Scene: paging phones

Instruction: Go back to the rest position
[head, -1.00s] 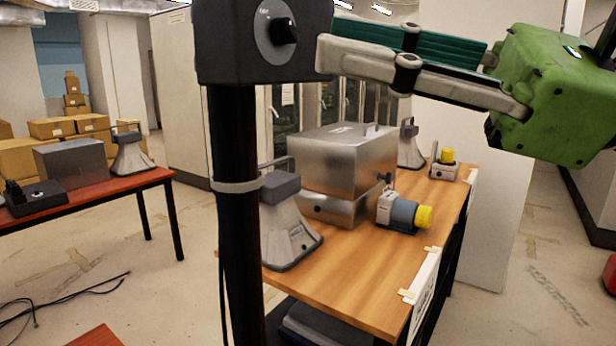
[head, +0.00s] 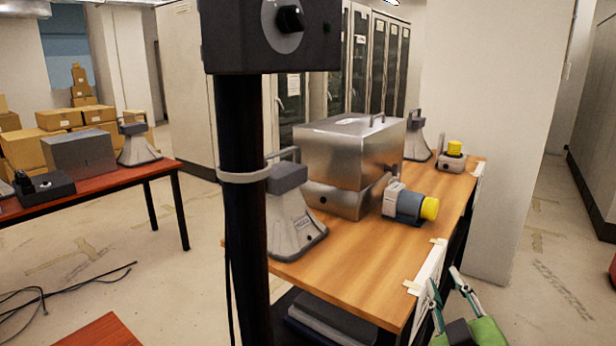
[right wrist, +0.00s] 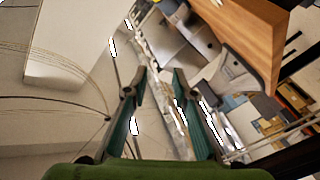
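My right gripper (head: 443,280) is low at the right of the head view, beside the front right corner of the wooden table (head: 340,280). Its two fingers are apart with nothing between them. In the right wrist view the same fingers (right wrist: 158,78) are spread and empty, with the wooden table edge tilted at upper right. My left gripper is not in view. On the table stand a silver metal box (head: 345,155), a grey handled device (head: 292,215) and a grey-blue cylinder with a yellow end (head: 408,205).
A black post (head: 243,230) carrying a knobbed box (head: 275,40) stands close in front. A red table (head: 105,180) is at left, with cardboard boxes (head: 62,119) behind. Cables (head: 75,290) lie on the floor. Floor right of the wooden table is open.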

